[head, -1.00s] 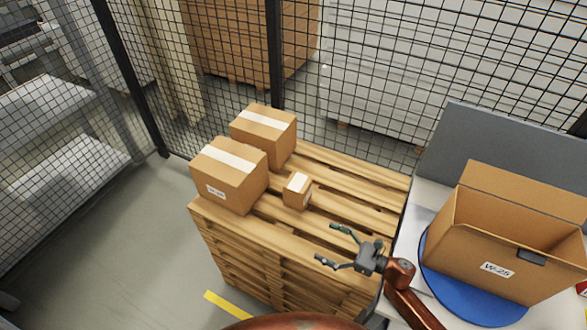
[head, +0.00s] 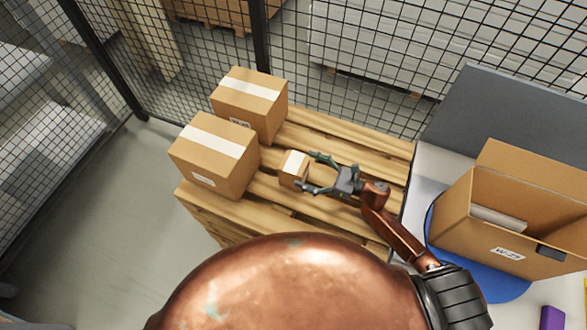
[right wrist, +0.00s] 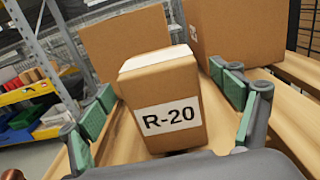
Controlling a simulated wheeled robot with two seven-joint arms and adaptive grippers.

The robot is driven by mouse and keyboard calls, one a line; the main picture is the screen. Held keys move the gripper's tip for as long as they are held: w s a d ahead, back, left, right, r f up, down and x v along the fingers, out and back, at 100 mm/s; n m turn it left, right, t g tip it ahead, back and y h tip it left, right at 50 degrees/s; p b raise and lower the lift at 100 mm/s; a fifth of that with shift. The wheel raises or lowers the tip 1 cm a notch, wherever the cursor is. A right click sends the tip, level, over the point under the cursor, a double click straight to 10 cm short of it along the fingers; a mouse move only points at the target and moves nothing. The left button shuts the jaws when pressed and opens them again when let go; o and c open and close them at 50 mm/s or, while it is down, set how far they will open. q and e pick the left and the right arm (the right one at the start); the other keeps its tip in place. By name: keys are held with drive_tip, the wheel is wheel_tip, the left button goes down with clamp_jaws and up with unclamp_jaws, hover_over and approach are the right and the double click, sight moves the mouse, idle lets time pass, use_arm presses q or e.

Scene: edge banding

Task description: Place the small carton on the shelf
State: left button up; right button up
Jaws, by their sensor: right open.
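The small carton (head: 293,168) stands on the wooden pallet stack (head: 335,150), in front of two larger cartons. In the right wrist view the small carton (right wrist: 165,98) is upright, with white tape on top and an R-20 label facing me. My right gripper (head: 312,172) is open, with its fingers reaching to either side of the small carton. In the right wrist view the green-padded fingers (right wrist: 160,115) stand apart from the carton's sides, with gaps showing. My left gripper is not in view. The shelf is not clearly identifiable; racking (right wrist: 50,70) shows at left in the right wrist view.
Two larger taped cartons (head: 212,155) (head: 250,103) stand left of and behind the small one. A black mesh fence (head: 375,55) runs behind the pallets. At right, an open W-25 box (head: 475,235) sits on a blue disc (head: 500,285).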

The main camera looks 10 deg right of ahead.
sight(294, 164)
drive_tip(key=x, duration=0.1)
drive_tip(key=p+x, duration=0.1)
drive_tip(key=x, duration=0.1)
drive_tip(key=shift+w+a+r+p, duration=0.15)
drive_tip(key=shift+a+r+p, duration=0.15)
drive_tip(key=shift+a, duration=0.05)
drive_tip(key=shift+w+a+f, duration=0.1)
drive_tip(key=shift+w+a, duration=0.15)
drive_tip(key=shift+a, duration=0.15)
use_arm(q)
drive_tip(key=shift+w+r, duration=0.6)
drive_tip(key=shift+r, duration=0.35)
use_arm(e)
drive_tip(key=shift+d, duration=0.1)
drive_tip(key=shift+c, duration=0.4)
drive_tip(key=shift+c, duration=0.7)
drive_tip(key=c, duration=1.5)
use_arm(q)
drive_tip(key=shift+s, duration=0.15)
